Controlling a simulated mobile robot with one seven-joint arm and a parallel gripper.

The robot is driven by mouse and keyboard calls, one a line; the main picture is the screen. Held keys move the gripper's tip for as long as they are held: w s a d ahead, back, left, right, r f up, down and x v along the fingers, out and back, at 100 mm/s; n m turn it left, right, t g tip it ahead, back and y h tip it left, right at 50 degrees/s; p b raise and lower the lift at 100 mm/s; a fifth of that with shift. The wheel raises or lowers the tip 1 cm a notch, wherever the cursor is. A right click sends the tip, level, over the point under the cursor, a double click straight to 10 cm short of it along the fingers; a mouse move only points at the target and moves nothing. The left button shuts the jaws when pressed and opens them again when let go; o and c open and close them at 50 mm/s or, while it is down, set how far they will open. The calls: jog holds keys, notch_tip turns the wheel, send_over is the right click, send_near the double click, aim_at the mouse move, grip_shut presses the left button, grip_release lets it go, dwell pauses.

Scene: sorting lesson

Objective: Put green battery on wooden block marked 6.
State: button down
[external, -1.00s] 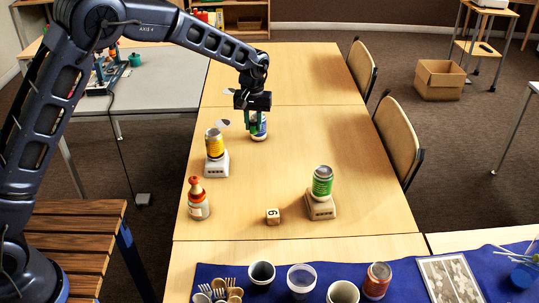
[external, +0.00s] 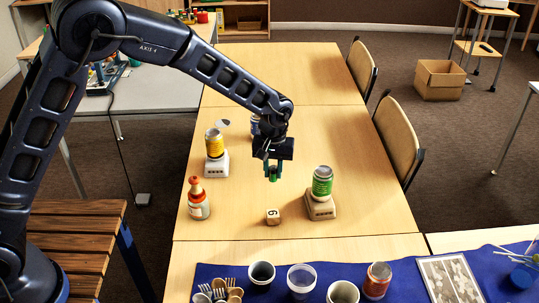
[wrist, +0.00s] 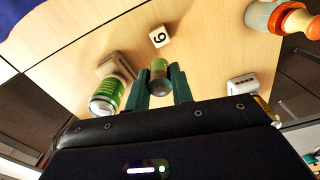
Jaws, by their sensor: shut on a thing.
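My gripper (external: 272,171) is shut on the green battery (wrist: 158,76), holding it in the air above the table. In the wrist view the battery sits between the two green fingers; in the external view it is small and mostly hidden by them. The small wooden block marked 6 (external: 273,217) stands on the table, in front of my gripper and apart from it. Its 6 also shows in the wrist view (wrist: 160,37), beyond the battery. The block's top looks bare.
A green can (external: 322,181) on a beige stand (external: 320,208) is close on the right. A yellow can (external: 214,142) on a white stand (external: 215,165) and an orange-topped bottle (external: 198,200) are on the left. A blue can (external: 254,125) is behind. Cups line the blue cloth (external: 410,278).

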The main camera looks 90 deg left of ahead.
notch_tip(320, 180, down, 14)
jog(key=shift+r, duration=0.1)
dwell(0.5)
jog(key=c, duration=1.2)
grip_release()
jog(key=shift+c, duration=0.2)
jog(key=shift+o, duration=0.2)
notch_tip(320, 180, up, 12)
jog(key=shift+r, duration=0.1)
